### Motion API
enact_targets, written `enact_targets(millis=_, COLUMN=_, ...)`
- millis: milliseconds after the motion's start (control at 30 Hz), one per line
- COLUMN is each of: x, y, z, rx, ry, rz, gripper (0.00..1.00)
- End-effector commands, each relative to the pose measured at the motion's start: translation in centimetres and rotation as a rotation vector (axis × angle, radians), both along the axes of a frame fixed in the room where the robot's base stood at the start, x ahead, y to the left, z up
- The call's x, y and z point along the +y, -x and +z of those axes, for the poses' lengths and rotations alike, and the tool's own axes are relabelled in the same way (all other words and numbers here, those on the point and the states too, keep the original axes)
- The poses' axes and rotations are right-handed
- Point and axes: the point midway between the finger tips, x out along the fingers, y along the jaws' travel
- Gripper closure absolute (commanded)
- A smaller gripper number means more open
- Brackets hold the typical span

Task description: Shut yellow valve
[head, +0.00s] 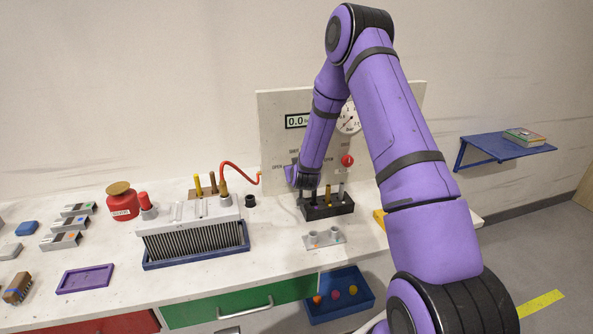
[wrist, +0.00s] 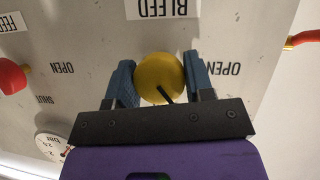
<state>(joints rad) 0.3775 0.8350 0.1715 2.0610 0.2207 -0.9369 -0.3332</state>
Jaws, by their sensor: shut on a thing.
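The yellow valve (wrist: 159,72) is a round knob on the grey panel (wrist: 100,40), seen in the wrist view. A black pointer mark on it slants toward the lower right of that view. My gripper (wrist: 158,80) has its two blue fingers on either side of the knob and is shut on it. An upside-down BLEED label sits above the knob, and OPEN labels lie to its left and right. In the head view my arm hides the yellow valve, and the fingers cannot be made out there.
A red valve (head: 347,160) and a gauge (head: 348,118) are on the panel, beside a display (head: 297,121) reading 0.0. A black tool block (head: 328,209), a grey two-cup holder (head: 322,238) and a finned box (head: 192,232) with a red hose stand on the bench nearby.

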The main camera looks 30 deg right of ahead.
Motion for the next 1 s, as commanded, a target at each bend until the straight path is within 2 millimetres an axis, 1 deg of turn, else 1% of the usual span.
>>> enact_targets(millis=200, x=-0.18, y=0.1, z=-0.03, rx=-0.052, ry=-0.188, rz=-0.003, gripper=0.76)
enact_targets(millis=500, x=-0.17, y=0.11, z=-0.07, rx=-0.118, ry=-0.417, rz=-0.003, gripper=0.76)
enact_targets(millis=733, x=-0.12, y=0.09, z=-0.09, rx=-0.15, ry=-0.529, rz=-0.003, gripper=0.76)
enact_targets(millis=1000, x=-0.06, y=0.07, z=-0.06, rx=-0.166, ry=-0.587, rz=-0.001, gripper=0.75)
